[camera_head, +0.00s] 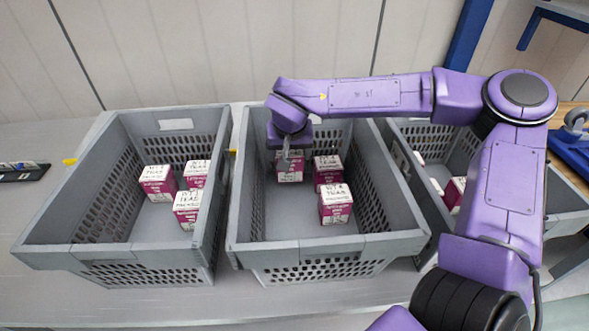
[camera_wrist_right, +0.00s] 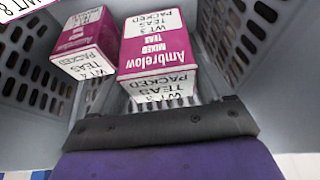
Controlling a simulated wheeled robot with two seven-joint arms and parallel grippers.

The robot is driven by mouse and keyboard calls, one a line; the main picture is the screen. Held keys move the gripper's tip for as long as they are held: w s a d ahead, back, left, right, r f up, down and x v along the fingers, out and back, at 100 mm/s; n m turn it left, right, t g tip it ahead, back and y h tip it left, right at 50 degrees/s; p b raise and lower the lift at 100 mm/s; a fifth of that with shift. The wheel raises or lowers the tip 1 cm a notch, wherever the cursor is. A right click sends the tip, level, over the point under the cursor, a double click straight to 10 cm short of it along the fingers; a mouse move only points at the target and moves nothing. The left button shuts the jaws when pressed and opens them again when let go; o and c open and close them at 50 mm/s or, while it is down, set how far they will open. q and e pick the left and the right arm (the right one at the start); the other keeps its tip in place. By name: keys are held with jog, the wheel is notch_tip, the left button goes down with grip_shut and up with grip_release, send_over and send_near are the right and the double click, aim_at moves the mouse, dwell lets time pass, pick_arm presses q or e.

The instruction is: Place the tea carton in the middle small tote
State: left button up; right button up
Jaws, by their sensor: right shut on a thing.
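The middle grey tote (camera_head: 335,249) holds magenta-and-white tea cartons. My right gripper (camera_head: 288,158) reaches down inside it near the back left and is shut on a tea carton (camera_head: 290,173). That carton shows upright, with its top partly covered by the gripper. In the right wrist view the held tea carton (camera_wrist_right: 155,45) is in front of the gripper's dark edge; the fingertips are mostly hidden. Two other cartons stand in the same tote: one (camera_head: 327,172) just right of the held one and one (camera_head: 335,207) nearer the front. My left gripper is out of view.
A left grey tote (camera_head: 140,257) holds three similar cartons. A right grey tote (camera_head: 570,222), partly behind my right arm, also holds cartons. The totes stand close together on a pale table (camera_head: 40,215). The front left floor of the middle tote is clear.

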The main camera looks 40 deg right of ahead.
jog(key=shift+a+f, duration=0.2)
jog(key=shift+f, duration=0.35)
jog(key=f, duration=0.1)
jog(key=w+f, duration=0.1)
jog(key=f, duration=0.2)
jog(key=shift+w+a+f, duration=0.2)
jog(key=shift+w+a, duration=0.1)
jog(key=shift+s+d+r, duration=0.2)
jog(key=shift+s+d, duration=0.05)
jog(key=shift+s, duration=0.15)
jog(key=shift+f, duration=0.15)
jog(key=o, duration=1.2)
jog(key=shift+w+a+f, duration=0.1)
jog(key=shift+w+a, duration=0.05)
jog(key=shift+w, duration=0.05)
jog(key=shift+s, duration=0.1)
jog(key=v, duration=1.2)
jog(key=shift+r, duration=0.2)
